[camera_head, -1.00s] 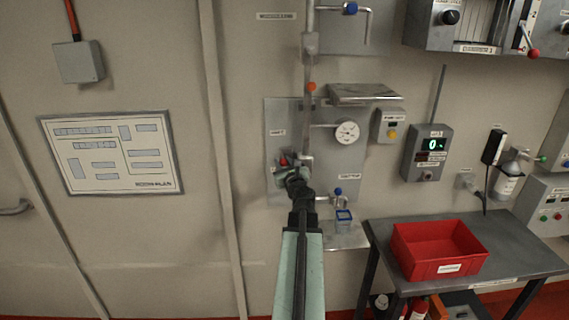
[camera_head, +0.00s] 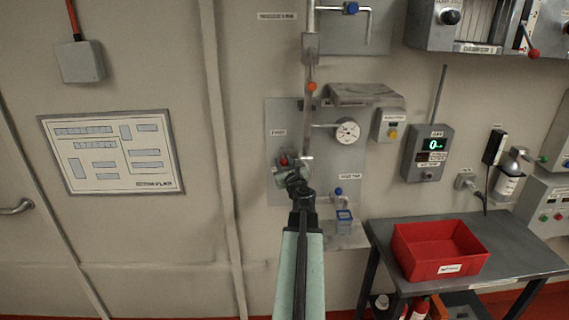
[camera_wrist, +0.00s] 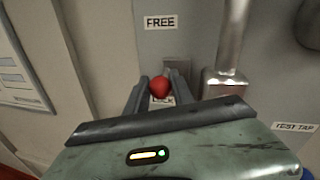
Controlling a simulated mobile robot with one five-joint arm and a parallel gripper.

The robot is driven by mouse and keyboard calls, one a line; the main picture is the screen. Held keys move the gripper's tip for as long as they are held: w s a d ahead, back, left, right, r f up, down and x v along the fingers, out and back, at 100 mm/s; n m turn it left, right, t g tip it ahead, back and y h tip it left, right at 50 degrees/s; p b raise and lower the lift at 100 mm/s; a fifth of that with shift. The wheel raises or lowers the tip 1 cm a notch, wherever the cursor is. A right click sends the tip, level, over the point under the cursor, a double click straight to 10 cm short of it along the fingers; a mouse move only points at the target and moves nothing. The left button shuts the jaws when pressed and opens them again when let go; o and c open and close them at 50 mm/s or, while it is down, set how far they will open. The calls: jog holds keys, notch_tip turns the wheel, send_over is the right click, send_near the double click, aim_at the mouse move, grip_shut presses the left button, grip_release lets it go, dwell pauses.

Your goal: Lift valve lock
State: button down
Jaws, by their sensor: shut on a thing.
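The valve lock shows as a red round knob (camera_wrist: 160,87) in the wrist view, below a "FREE" label on a grey wall panel (camera_wrist: 180,45). My gripper (camera_wrist: 158,96) is shut on the red knob, with one finger at each side of it. In the head view my gripper (camera_head: 288,172) is at the lower left of the panel (camera_head: 282,118), and the red knob (camera_head: 284,160) shows just above its fingers. A vertical pipe (camera_wrist: 232,45) runs close to the right of the knob. The lower part of the lock is partly hidden by my fingers.
A dial gauge (camera_head: 347,131) and a metal hood (camera_head: 362,94) stick out to the right. A blue-handled tap (camera_head: 338,191) sits above a small blue container (camera_head: 344,216) at lower right. A red bin (camera_head: 440,252) stands on a table.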

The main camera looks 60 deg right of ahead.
aim_at(284, 159)
notch_tip(284, 159, up, 4)
jog(key=p, duration=0.3)
jog(key=shift+f+p, duration=0.15)
jog(key=shift+p, duration=0.25)
jog(key=shift+d+f, duration=0.1)
jog(key=shift+f, duration=0.05)
jog(key=c, duration=1.1)
grip_release()
